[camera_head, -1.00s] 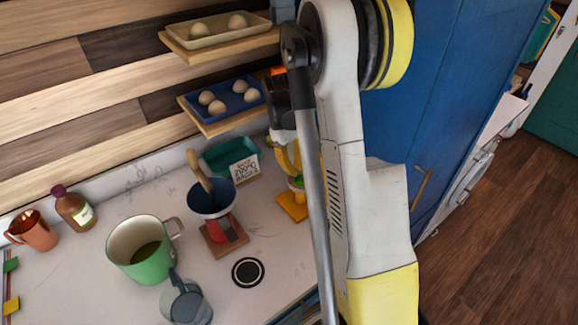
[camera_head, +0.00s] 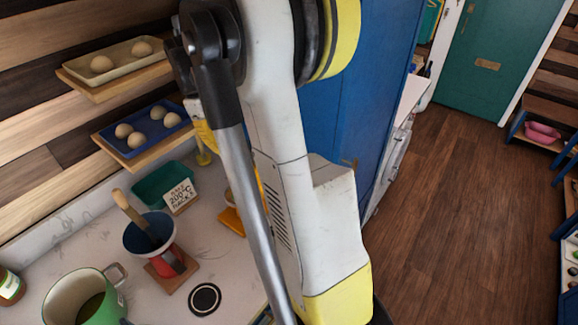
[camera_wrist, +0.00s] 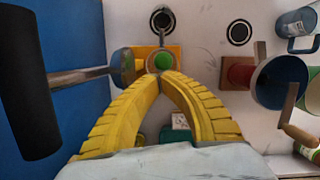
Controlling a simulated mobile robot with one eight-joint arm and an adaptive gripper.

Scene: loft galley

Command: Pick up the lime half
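In the wrist view my gripper (camera_wrist: 165,74) has two yellow ribbed fingers that bow inward and meet at the tips. A round green piece, which looks like the lime half (camera_wrist: 163,61), shows just beyond the fingertips. It appears over a grey ring on a yellow base (camera_wrist: 175,50); I cannot tell whether the tips touch it. In the head view my arm hides most of the gripper and the lime half. Part of the yellow base (camera_head: 232,220) shows beside the arm.
A blue cup with a wooden handle (camera_head: 150,236) stands on a red base. A teal tray with a card (camera_head: 163,186), a green mug (camera_head: 85,300) and a black disc (camera_head: 205,299) are nearby. Egg shelves (camera_head: 146,143) jut from the wall. A blue cabinet (camera_head: 345,130) is on the right.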

